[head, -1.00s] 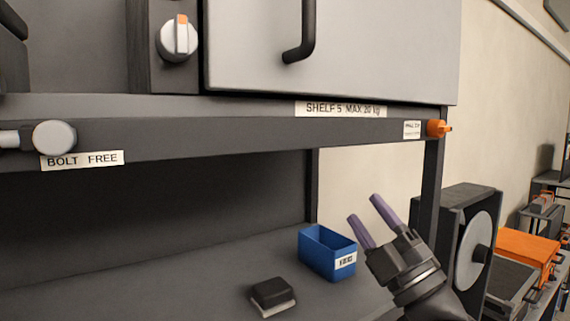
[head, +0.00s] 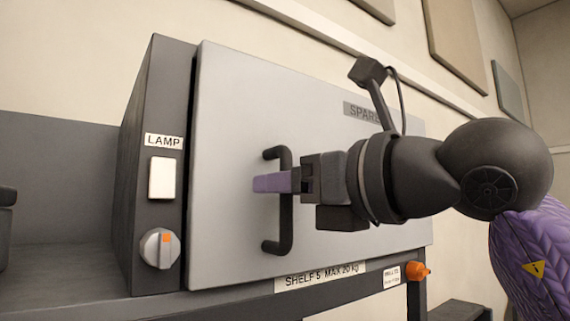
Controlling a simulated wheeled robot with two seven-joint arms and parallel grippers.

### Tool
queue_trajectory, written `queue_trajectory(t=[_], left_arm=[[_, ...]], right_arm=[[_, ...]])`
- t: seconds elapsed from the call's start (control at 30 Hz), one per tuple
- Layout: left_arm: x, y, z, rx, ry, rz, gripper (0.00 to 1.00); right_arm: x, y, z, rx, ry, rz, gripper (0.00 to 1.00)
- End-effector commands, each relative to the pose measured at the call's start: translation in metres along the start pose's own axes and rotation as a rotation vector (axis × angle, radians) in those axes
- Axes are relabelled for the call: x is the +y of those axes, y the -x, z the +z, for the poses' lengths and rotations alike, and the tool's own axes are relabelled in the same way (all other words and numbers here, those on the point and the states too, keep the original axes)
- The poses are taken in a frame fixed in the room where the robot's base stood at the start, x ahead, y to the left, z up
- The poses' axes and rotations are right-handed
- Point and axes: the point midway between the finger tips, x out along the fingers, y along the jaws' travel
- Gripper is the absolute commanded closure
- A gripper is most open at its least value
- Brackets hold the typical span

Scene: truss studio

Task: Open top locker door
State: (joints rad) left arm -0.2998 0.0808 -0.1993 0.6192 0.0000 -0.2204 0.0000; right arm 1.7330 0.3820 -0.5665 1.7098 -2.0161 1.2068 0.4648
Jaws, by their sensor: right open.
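The top locker is a dark cabinet on the shelf with a light grey door (head: 225,110). The door looks shut, with a dark gap along its left edge. A dark vertical bar handle (head: 283,240) stands on the door's left half. My right gripper (head: 270,184) comes in from the right at handle height. Its purple fingers overlap the handle's middle and are open. I cannot tell whether they touch the bar. My left gripper is not in view.
The cabinet's left panel carries a white LAMP switch (head: 161,178) and a round knob (head: 160,249) with an orange mark. A shelf edge (head: 230,303) runs below the door, with an orange knob (head: 418,271) at its right end. Wall panels hang behind.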

Motion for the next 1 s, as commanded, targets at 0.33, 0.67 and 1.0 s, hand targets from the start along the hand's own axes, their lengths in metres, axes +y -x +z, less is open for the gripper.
queue_trajectory(t=[0.33, 0.67, 1.0], left_arm=[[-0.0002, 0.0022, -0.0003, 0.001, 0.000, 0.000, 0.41], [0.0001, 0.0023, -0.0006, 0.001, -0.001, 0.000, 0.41], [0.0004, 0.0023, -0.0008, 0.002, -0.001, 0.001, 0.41]], right_arm=[[0.0000, -0.0068, -0.0011, 0.000, -0.001, 0.001, 0.53], [0.0000, -0.0065, -0.0008, 0.000, -0.001, 0.001, 1.00], [-0.0001, -0.0064, -0.0007, 0.000, -0.001, 0.001, 1.00]])
